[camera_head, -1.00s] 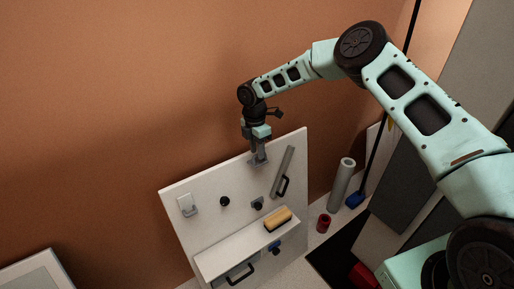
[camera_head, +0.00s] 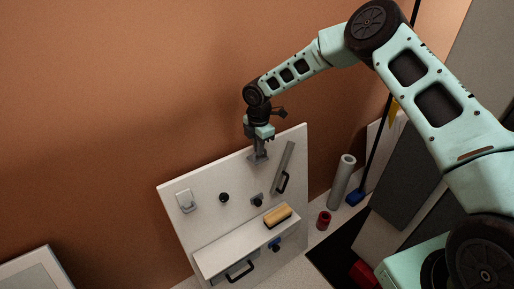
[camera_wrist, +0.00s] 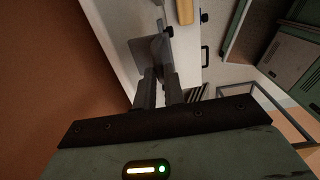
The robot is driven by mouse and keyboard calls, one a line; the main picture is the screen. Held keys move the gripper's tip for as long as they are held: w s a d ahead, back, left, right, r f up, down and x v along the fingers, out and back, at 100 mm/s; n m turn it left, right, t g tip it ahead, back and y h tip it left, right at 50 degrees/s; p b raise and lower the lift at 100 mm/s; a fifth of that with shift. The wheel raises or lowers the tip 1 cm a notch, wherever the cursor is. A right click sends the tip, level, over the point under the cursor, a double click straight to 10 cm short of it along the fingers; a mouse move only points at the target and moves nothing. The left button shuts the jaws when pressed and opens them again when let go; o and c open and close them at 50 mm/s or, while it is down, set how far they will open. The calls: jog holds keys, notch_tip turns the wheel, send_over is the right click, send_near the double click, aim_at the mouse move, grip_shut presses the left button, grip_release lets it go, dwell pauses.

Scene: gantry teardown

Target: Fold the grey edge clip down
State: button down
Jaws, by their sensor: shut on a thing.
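The grey edge clip (camera_head: 256,160) sits at the top edge of the white upright board (camera_head: 178,220), right of the middle. My gripper (camera_head: 259,149) reaches down onto it from above, with its fingertips at the clip. In the wrist view the two fingers (camera_wrist: 159,80) are close together and shut on the clip (camera_wrist: 147,49), which shows as a grey plate just past the fingertips. The fingers hide part of the clip, and its exact fold angle is hard to tell.
The board carries a white switch (camera_head: 186,200), a dark knob (camera_head: 224,198), a grey bar (camera_head: 283,167) and a shelf with a yellow block (camera_head: 277,216). A grey cylinder (camera_head: 342,180) and a red can (camera_head: 323,220) stand to the right. A brown wall is behind.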

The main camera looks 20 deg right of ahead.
aim_at(260, 161)
jog(key=t+b, duration=0.1)
jog(key=s+f+b, duration=0.1)
jog(key=b, duration=0.1)
jog(key=shift+s+d+f+t+y, duration=0.1)
jog(key=shift+d+f+t+y, duration=0.1)
jog(key=shift+t+y, duration=0.15)
jog(key=t+b, duration=0.1)
jog(key=b, duration=0.2)
jog(key=s+f+t+b, duration=0.1)
jog(key=b, duration=0.3)
jog(key=shift+d+f+y, duration=0.15)
jog(key=shift+f+y, duration=0.05)
jog(key=shift+y, duration=0.15)
notch_tip(260, 161, down, 9)
jog(key=s+t+y+b, duration=0.1)
jog(key=t+y+b, duration=0.3)
jog(key=b, duration=5.5)
jog(key=t, duration=0.8)
jog(key=shift+d+r+b, duration=0.15)
jog(key=shift+b, duration=0.25)
jog(key=shift+t+b, duration=0.55)
jog(key=shift+b, duration=0.55)
jog(key=shift+w+r+b, duration=0.1)
jog(key=shift+b, duration=0.25)
